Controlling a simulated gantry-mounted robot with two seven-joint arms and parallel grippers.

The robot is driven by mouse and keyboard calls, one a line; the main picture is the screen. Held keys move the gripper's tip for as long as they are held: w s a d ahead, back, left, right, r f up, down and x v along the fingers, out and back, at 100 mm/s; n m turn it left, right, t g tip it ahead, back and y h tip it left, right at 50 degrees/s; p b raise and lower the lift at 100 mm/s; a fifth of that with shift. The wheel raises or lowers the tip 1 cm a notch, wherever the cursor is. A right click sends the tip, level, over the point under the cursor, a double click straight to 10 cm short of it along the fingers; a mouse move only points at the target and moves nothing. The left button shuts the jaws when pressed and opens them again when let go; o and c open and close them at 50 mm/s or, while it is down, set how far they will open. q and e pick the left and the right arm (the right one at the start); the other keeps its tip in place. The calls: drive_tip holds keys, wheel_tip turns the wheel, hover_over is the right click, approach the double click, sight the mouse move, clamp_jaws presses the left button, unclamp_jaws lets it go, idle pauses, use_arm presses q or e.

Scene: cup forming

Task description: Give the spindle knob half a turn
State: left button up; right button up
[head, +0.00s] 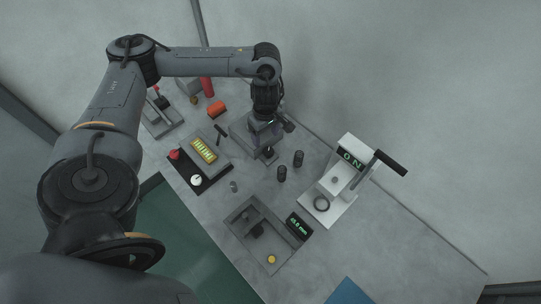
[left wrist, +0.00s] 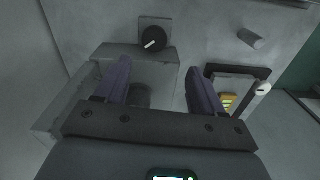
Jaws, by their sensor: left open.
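A round black knob with a white pointer mark, which I take to be the spindle knob, shows in the left wrist view (left wrist: 154,39) on a square grey plate at the front of a grey housing (left wrist: 165,53). The pointer lies aslant. In the head view the housing (head: 239,127) is partly hidden by my left arm. My left gripper (head: 265,143) is over the housing, open, its two fingers apart in the left wrist view (left wrist: 160,78). The knob lies beyond the fingertips, not between them. A dark round part (left wrist: 139,96) shows between the fingers. My right gripper is not in view.
A black panel (head: 211,177) with a yellow block stands to the left. A white press (head: 341,180) with a black lever is further right. A grey tray (head: 240,223) and a small display (head: 299,226) lie nearer.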

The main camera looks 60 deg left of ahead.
sight(268, 151)
use_arm(q)
drive_tip(key=shift+w+d+f, duration=0.1)
drive_tip(key=shift+w+f, duration=0.1)
drive_tip(key=shift+w, duration=0.1)
drive_tip(key=shift+w+f, duration=0.1)
drive_tip(key=shift+f, duration=0.2)
wheel_tip(268, 151, down, 9)
drive_tip(key=shift+f+b, duration=0.2)
drive_tip(key=shift+b, duration=0.55)
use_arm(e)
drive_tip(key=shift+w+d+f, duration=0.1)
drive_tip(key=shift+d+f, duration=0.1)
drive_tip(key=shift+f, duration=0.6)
use_arm(q)
drive_tip(key=shift+c, duration=0.2)
drive_tip(key=c, duration=1)
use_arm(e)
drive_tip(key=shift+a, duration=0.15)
use_arm(q)
drive_tip(key=shift+d+r+n+p, duration=0.1)
drive_tip(key=shift+n+p, duration=0.65)
drive_tip(key=shift+n, duration=0.35)
drive_tip(key=shift+n+p, duration=0.3)
drive_tip(key=shift+n, duration=0.7)
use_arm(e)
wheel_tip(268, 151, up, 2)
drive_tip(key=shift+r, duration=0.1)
